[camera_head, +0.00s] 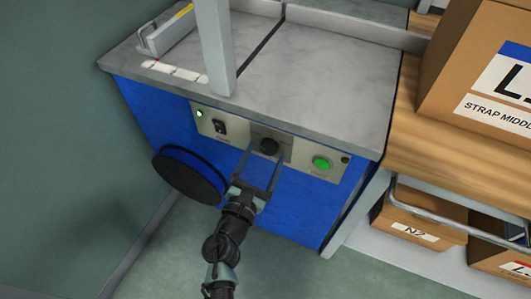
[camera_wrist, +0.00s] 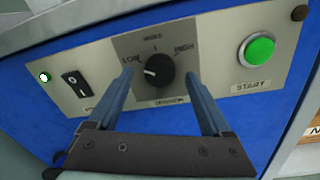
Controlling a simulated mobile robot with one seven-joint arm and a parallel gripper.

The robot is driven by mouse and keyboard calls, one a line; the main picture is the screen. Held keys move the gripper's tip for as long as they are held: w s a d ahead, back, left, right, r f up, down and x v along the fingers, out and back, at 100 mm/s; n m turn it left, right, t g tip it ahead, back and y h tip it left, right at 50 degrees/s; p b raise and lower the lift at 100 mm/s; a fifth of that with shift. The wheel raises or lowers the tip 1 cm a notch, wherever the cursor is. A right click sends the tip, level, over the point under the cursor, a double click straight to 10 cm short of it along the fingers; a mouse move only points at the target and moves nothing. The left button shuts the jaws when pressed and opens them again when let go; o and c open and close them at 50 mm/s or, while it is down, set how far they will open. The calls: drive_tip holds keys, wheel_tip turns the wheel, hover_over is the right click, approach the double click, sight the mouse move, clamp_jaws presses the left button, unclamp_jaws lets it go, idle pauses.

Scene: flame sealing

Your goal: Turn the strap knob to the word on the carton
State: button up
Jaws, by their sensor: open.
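The strap knob (camera_wrist: 160,70) is a round black dial on a grey plate of the blue machine's front panel. Words around it read LOW at left, MIDDLE at top and HIGH at right. Its white mark lies on the left side, roughly toward LOW. It also shows in the head view (camera_head: 269,146). The carton (camera_head: 458,70) at right bears a label reading STRAP MIDDL, cut off by the picture edge. My gripper (camera_head: 264,161) is open in front of the panel, its fingers either side of the knob in the wrist view (camera_wrist: 159,78); contact cannot be told.
A green START button (camera_wrist: 257,50) is right of the knob, a black rocker switch (camera_wrist: 75,84) left. A black disc (camera_head: 190,175) sits on the machine's left front. Small boxes (camera_head: 417,228) stand on a lower shelf at right.

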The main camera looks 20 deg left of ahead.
drive_tip(key=shift+w, duration=0.7)
clamp_jaws()
